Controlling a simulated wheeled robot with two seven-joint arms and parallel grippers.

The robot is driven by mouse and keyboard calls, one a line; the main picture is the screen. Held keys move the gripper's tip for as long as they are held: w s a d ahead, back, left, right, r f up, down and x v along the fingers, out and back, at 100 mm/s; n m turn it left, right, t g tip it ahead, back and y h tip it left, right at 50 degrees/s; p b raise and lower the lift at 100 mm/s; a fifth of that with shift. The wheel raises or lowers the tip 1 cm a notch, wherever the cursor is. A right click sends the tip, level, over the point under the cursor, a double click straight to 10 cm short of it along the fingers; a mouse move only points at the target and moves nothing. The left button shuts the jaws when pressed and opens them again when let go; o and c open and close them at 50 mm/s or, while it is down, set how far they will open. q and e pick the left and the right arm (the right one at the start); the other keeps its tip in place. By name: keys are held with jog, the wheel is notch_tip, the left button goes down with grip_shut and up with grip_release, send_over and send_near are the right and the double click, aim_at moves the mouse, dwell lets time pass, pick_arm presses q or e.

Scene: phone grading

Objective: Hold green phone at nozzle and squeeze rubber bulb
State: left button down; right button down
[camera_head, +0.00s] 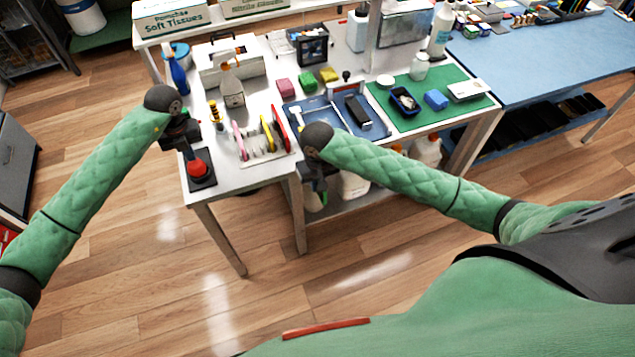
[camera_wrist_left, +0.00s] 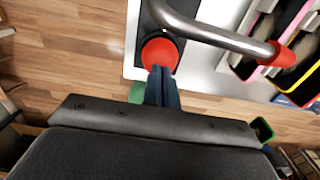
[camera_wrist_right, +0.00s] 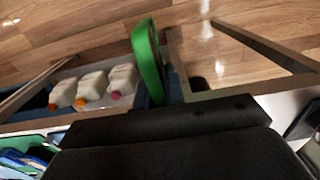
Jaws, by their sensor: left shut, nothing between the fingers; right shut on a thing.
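The red rubber bulb (camera_head: 197,168) sits on a dark base plate at the table's front left corner. It also shows in the left wrist view (camera_wrist_left: 160,52). My left gripper (camera_head: 188,148) is shut and empty, and its fingertips (camera_wrist_left: 161,72) are at the bulb's near edge; I cannot tell if they touch. A bent metal tube with a red tip (camera_wrist_left: 280,54) passes over the bulb toward the phone rack. My right gripper (camera_wrist_right: 162,95) is shut on the green phone (camera_wrist_right: 147,62), held on edge in front of the table. In the head view my arm hides the phone.
A rack with pink, yellow and red phones (camera_head: 279,128) stands right of the bulb. A blue tray (camera_head: 318,107) and a green mat (camera_head: 462,106) lie further right. White bottles (camera_wrist_right: 92,88) stand on the shelf below. The floor in front is clear.

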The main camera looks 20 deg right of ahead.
jog(key=w+a+r, duration=0.5)
jog(key=w+r, duration=0.5)
jog(key=w, duration=0.2)
jog(key=w+a+r, duration=0.5)
jog(key=w+r, duration=0.5)
jog(key=w, duration=0.2)
notch_tip(320, 180, down, 8)
jog(key=shift+w+d+f, duration=0.25)
jog(key=shift+d, duration=0.2)
